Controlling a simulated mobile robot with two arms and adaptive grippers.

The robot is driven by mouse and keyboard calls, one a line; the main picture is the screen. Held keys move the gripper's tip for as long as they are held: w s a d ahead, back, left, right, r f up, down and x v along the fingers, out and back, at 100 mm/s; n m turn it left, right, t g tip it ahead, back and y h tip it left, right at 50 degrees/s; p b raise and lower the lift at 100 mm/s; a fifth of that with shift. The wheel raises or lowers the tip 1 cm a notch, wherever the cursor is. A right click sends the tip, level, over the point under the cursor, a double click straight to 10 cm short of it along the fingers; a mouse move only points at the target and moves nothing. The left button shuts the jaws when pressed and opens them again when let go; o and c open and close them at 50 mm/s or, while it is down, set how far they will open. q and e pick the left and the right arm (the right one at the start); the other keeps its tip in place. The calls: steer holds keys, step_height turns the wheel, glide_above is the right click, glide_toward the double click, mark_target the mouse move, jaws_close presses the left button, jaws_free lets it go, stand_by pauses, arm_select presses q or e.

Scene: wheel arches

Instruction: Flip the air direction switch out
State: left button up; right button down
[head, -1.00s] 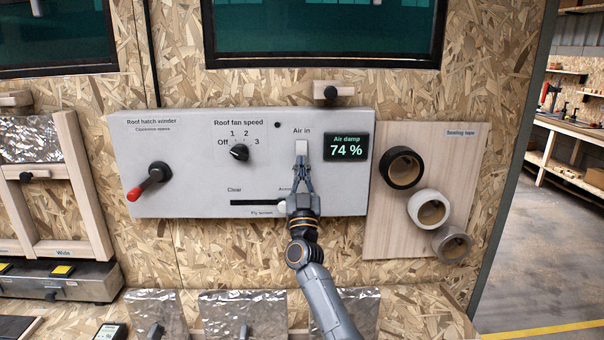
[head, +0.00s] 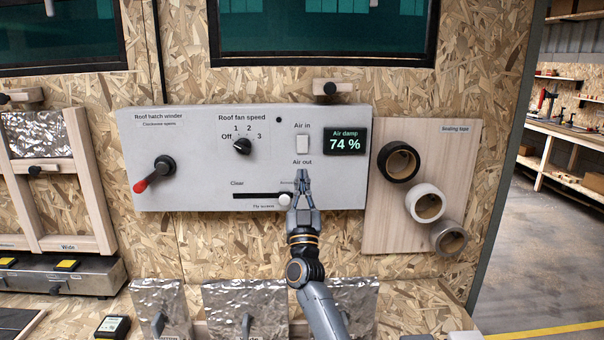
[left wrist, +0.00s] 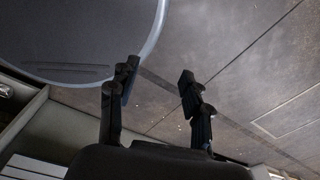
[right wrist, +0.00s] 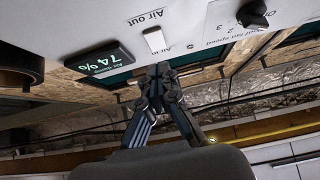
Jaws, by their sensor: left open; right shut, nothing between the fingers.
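The air direction switch (head: 302,144) is a small white rocker on the grey panel (head: 190,190), between the labels "Air in" above and "Air out" below. I cannot tell clearly which way it is tilted. My right gripper (head: 302,173) is shut and empty, its tips just below the "Air out" label and apart from the switch in the head view. The right wrist view shows the panel upside down, with the switch (right wrist: 154,40) beyond the closed fingertips (right wrist: 158,70). My left gripper (left wrist: 158,76) is open and empty, away from the panel.
Left of the switch are the fan speed knob (head: 242,146) and the red-tipped hatch winder (head: 155,171). The fly screen slider knob (head: 285,200) is close beside my right gripper. The air damp display (head: 345,143) reads 74 %. Tape rolls (head: 427,203) hang on a board at the right.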

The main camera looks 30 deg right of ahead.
arm_select(q)
steer(key=shift+w+d+f+b, duration=0.3)
steer(key=shift+w+f+b, duration=0.1)
steer(key=shift+f+b, duration=0.15)
steer(key=shift+w+d+f+b, duration=0.3)
steer(key=shift+w+f+b, duration=0.1)
steer(key=shift+f, duration=0.15)
arm_select(e)
steer(key=s+a+f, duration=0.1)
steer(key=s+f, duration=0.2)
steer(key=f, duration=0.2)
steer(key=shift+a+f, duration=0.25)
steer(key=shift+a, duration=0.1)
arm_select(q)
steer(key=shift+s+a, duration=0.1)
steer(key=shift+a, duration=0.05)
arm_select(e)
steer(key=shift+f, duration=0.1)
